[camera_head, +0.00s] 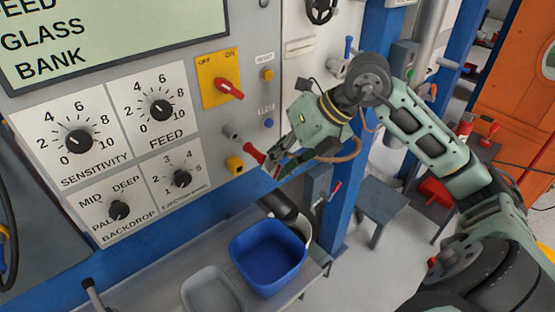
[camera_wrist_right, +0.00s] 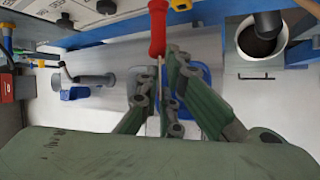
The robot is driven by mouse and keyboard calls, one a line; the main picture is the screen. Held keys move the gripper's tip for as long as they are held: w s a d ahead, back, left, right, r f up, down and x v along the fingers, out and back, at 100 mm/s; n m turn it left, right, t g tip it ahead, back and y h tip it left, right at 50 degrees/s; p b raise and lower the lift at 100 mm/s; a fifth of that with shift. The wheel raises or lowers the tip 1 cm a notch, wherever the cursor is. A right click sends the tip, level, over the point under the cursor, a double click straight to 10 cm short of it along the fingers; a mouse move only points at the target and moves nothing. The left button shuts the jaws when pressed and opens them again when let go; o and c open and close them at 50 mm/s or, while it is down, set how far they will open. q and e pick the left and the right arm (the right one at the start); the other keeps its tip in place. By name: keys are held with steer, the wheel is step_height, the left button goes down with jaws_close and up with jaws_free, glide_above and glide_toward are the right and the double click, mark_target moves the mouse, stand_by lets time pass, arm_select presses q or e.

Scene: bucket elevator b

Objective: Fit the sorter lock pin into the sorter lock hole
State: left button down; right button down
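The sorter lock pin, with its red handle (camera_head: 254,152), is at the panel's right side, close to my right gripper (camera_head: 272,166). In the right wrist view the red handle (camera_wrist_right: 157,28) sticks out past the fingertips, and a thin rod runs back from it between the fingers. My right gripper (camera_wrist_right: 160,85) appears closed around this rod. I cannot make out the lock hole for certain. My left gripper is not in view.
A yellow knob (camera_head: 235,165) sits just below the grey fitting. A red switch (camera_head: 229,89) on a yellow plate is above. A blue bin (camera_head: 268,257) and a grey tray (camera_head: 212,292) stand below. A blue post (camera_head: 345,180) rises behind my right gripper.

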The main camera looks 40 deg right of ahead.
steer(key=shift+b, duration=0.4)
steer(key=shift+w+r, duration=0.15)
steer(key=shift+w, duration=0.05)
stand_by(0.6)
steer(key=shift+w+a+p, duration=0.15)
steer(key=shift+w+p, duration=1.65)
steer(key=shift+w, duration=0.25)
steer(key=c, duration=1.9)
jaws_free()
steer(key=shift+w, duration=0.15)
steer(key=shift+o, duration=0.2)
steer(key=v, duration=1.2)
